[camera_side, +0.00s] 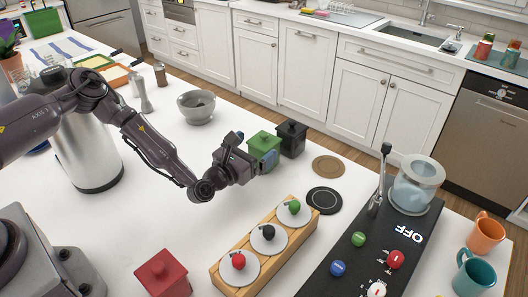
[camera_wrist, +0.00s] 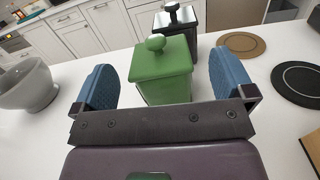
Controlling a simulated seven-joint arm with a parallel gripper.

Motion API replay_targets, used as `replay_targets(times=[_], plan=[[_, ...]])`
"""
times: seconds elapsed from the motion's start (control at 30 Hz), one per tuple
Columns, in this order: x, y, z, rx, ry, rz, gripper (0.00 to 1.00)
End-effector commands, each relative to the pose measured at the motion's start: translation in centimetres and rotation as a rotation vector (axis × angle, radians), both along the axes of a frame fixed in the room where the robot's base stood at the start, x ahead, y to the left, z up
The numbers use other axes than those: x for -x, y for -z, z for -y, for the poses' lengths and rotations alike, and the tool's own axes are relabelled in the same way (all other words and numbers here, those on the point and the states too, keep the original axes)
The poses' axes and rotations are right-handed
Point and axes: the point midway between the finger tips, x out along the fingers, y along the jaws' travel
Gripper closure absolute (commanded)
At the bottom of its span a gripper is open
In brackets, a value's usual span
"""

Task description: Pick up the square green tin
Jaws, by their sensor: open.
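The square green tin (camera_wrist: 163,72) has a knobbed lid and stands upright on the white counter. In the wrist view it is centred between the two blue finger pads of my gripper (camera_wrist: 165,90), which is open, with a gap on each side. In the side view the green tin (camera_side: 263,143) is partly hidden behind my gripper (camera_side: 262,160). The lower part of the tin is hidden by my gripper in the wrist view.
A black tin (camera_side: 291,138) stands close behind the green one. A red tin (camera_side: 163,274) is near the front. A grey bowl (camera_side: 196,106), a brown coaster (camera_side: 328,166), a black coaster (camera_side: 325,200) and a wooden rack (camera_side: 229,274) with coloured knobs are around.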

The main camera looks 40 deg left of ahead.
Motion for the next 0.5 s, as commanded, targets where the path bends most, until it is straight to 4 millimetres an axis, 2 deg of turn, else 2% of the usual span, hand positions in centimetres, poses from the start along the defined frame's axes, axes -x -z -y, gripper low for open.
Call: replay_targets(times=[0.03, 0.13, 0.5], plan=[[0.2, 0.7, -0.2, 0.031, -0.010, -0.021, 0.00], [-0.2, 1.3, -0.3, 0.057, -0.016, -0.038, 0.00], [-4.2, 1.3, -0.4, 0.054, -0.013, -0.040, 0.00]])
